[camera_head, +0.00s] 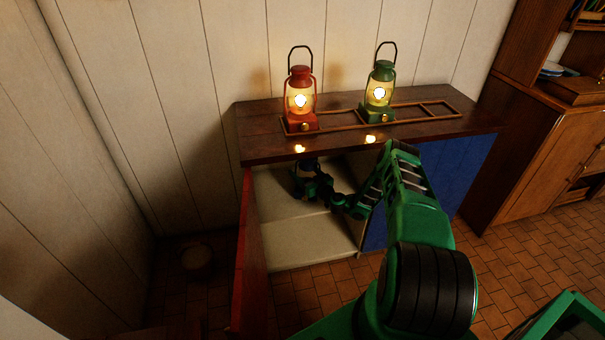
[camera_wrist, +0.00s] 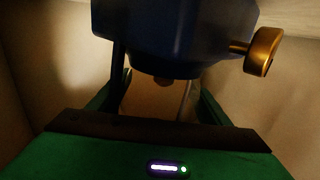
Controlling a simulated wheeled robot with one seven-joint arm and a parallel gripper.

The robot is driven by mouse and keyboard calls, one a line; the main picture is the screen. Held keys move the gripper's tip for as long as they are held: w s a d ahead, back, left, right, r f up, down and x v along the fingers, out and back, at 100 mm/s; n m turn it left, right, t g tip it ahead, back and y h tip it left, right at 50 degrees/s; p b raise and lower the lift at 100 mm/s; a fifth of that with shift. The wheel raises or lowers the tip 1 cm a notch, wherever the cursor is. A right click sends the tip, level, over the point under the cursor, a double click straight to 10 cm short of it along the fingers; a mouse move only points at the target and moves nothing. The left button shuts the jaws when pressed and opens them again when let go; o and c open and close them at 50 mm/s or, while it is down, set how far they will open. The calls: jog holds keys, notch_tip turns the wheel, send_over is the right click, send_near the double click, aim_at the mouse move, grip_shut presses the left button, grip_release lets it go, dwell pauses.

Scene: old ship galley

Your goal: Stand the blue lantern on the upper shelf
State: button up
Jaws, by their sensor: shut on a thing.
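The blue lantern (camera_wrist: 175,35) fills the top of the wrist view. Its dark blue base shows there with a brass knob on the right side. My gripper (camera_wrist: 160,84) is shut on it, with a finger on each side. In the head view my gripper (camera_head: 308,186) reaches into the open cabinet under the top. Only a small dark part of the lantern shows there, just below the top's edge. The pale upper shelf (camera_head: 272,200) lies under my gripper. I cannot tell whether the lantern touches it.
A red lantern (camera_head: 301,95) and a green lantern (camera_head: 379,92), both lit, stand in a wooden rack (camera_head: 432,105) on the cabinet top (camera_head: 258,140). The open red door (camera_head: 252,250) flanks the opening on the left. A blue door (camera_head: 445,175) covers the right side.

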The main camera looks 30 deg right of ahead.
jog(key=o, duration=2)
jog(key=shift+o, duration=0.2)
jog(key=s+d, duration=0.1)
jog(key=s, duration=1.1)
jog(key=shift+r, duration=0.25)
